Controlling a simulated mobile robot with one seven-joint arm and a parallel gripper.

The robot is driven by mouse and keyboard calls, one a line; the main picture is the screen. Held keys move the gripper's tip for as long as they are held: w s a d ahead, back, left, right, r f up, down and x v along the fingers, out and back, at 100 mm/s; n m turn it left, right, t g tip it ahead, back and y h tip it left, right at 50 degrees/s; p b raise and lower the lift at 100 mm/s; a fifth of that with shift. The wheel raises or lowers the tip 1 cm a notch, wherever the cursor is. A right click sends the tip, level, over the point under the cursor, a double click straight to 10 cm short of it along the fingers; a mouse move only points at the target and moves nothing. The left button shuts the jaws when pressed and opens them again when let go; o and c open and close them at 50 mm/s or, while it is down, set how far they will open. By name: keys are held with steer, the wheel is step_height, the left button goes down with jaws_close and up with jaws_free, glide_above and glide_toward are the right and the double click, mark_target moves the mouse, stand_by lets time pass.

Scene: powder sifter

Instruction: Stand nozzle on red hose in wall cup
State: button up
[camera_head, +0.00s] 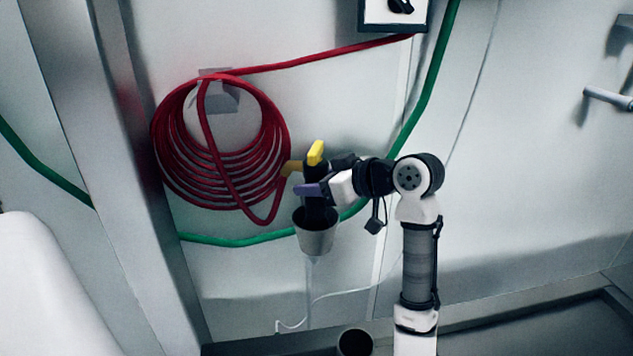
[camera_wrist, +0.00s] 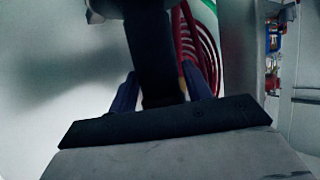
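The nozzle (camera_head: 316,156) is black with a yellow top and a brass-coloured fitting at its left, where the red hose (camera_head: 222,185) meets it. The wall cup (camera_head: 316,238) is a pale, tapered cup on the wall. The nozzle stands roughly upright, its black lower end in the cup's mouth; how deep it sits is hidden. My gripper (camera_head: 310,190) comes from the right, just above the cup, with purple fingers at the nozzle's body. In the wrist view the fingers (camera_wrist: 163,90) lie on both sides of the black nozzle body (camera_wrist: 153,55) and appear closed on it.
The hose coil hangs on a wall holder (camera_head: 215,75) left of the cup. A green hose (camera_head: 240,241) runs behind the cup. A metal post (camera_head: 90,120) stands at left. A dark-mouthed round container (camera_head: 355,342) is below.

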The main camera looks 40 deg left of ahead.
steer(key=shift+o, duration=1.1)
steer(key=shift+f, duration=0.1)
steer(key=b+v, duration=0.2)
steer(key=v, duration=1.2)
steer(key=shift+b, duration=0.35)
steer(key=shift+a, duration=0.1)
